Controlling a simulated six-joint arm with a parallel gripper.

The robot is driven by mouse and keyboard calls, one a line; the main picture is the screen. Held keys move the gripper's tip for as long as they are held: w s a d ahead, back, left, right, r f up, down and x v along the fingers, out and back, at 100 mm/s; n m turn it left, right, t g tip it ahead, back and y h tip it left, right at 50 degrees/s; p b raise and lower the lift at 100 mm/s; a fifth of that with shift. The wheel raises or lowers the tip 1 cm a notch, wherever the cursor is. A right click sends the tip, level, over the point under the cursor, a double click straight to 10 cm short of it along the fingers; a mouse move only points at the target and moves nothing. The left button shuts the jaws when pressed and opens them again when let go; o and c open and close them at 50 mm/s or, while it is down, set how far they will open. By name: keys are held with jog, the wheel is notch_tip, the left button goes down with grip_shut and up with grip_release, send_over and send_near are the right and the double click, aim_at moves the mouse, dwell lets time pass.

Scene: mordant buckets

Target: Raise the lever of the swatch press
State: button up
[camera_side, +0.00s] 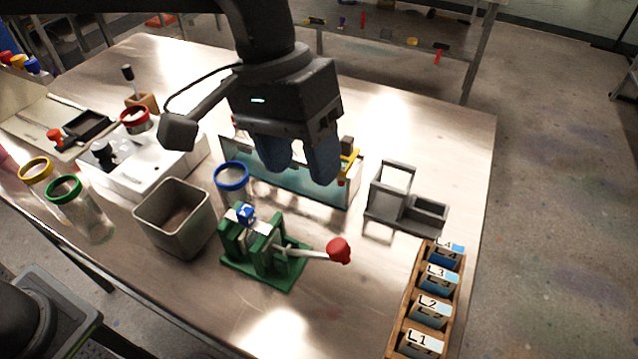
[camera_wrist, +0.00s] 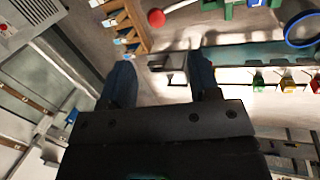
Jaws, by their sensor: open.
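The swatch press (camera_side: 265,255) is a green frame on a green base near the front middle of the table. Its lever is a pale rod with a red knob (camera_side: 339,250), sticking out to the right and lying nearly level. A small blue-and-white item (camera_side: 245,213) sits at the press's top. In the wrist view the red knob (camera_wrist: 156,18) shows at the top, with part of the green press (camera_wrist: 232,8) beside it. My gripper (camera_side: 298,170) is open and empty, with blue fingers pointing down, above and behind the press. It also shows in the wrist view (camera_wrist: 163,80).
A grey square bucket (camera_side: 176,215) stands left of the press, and a blue-rimmed jar (camera_side: 232,178) behind it. A long glass-sided trough (camera_side: 300,185) lies below my gripper. A grey stand (camera_side: 405,205) and wooden rack of labelled swatches (camera_side: 428,300) are at right.

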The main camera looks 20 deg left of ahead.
aim_at(335, 244)
jog(key=w+a+f+n+g+h, duration=0.3)
jog(key=a+f+n+h, duration=0.25)
jog(key=n, duration=0.45)
jog(key=x, duration=0.4)
jog(key=d+x, duration=0.1)
jog(key=x, duration=0.4)
jog(key=r+x, duration=0.1)
jog(key=x, duration=0.3)
jog(key=shift+w+d+f, duration=0.15)
jog(key=shift+w+d, duration=0.15)
jog(key=shift+c, duration=0.3)
grip_shut()
